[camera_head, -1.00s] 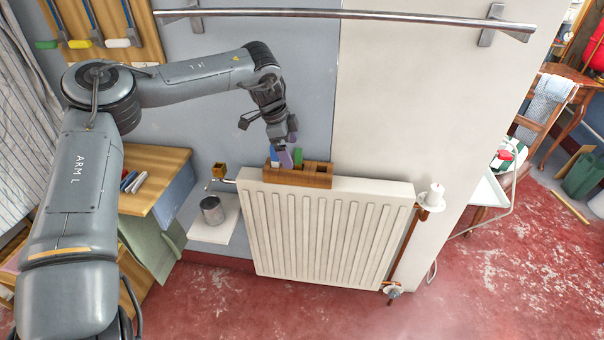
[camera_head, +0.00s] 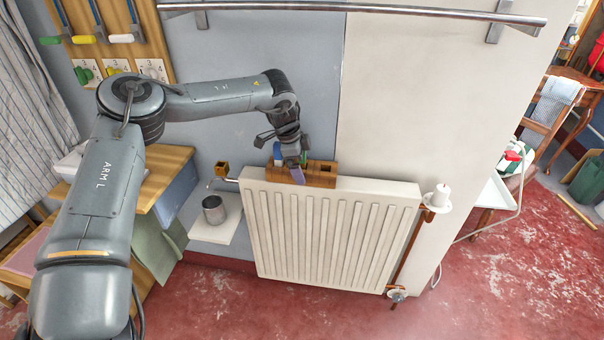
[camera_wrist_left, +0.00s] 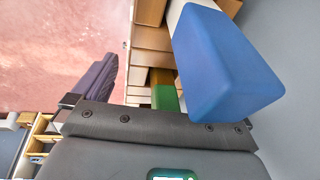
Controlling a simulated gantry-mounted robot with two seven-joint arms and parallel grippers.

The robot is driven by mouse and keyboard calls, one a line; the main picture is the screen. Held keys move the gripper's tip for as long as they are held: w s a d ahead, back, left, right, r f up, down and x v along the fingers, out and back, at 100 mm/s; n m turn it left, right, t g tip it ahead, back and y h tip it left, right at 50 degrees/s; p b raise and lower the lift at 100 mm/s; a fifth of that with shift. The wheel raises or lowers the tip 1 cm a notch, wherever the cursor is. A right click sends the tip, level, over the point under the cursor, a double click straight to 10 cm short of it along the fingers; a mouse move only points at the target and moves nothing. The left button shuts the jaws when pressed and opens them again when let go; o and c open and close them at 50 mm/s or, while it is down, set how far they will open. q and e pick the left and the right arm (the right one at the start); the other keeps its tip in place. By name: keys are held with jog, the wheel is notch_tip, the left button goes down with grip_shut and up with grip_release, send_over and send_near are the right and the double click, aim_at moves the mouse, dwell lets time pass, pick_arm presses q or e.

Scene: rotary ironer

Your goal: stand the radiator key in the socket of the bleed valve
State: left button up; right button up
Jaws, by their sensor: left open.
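My left gripper (camera_head: 296,166) is open over the wooden rack (camera_head: 322,174) on top of the white radiator (camera_head: 335,235). One purple finger reaches down at the rack's front side; it also shows in the left wrist view (camera_wrist_left: 97,78). A blue handle (camera_head: 277,151) stands at the rack's left end and looms large in the left wrist view (camera_wrist_left: 222,65), hiding where the other finger would be. A green piece (camera_wrist_left: 166,97) sits in the rack beyond it. I cannot tell which piece is the radiator key. A brass-coloured block with a dark opening (camera_head: 221,168), apparently the bleed valve, is left of the radiator.
A grey tin (camera_head: 213,209) stands on a white shelf (camera_head: 220,231) below the brass block. A metal rail (camera_head: 350,12) runs across the wall above. The wall right of the rack is clear.

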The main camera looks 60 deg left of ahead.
pick_arm(q)
jog(key=shift+c, duration=0.3)
grip_shut()
jog(key=shift+r, duration=0.2)
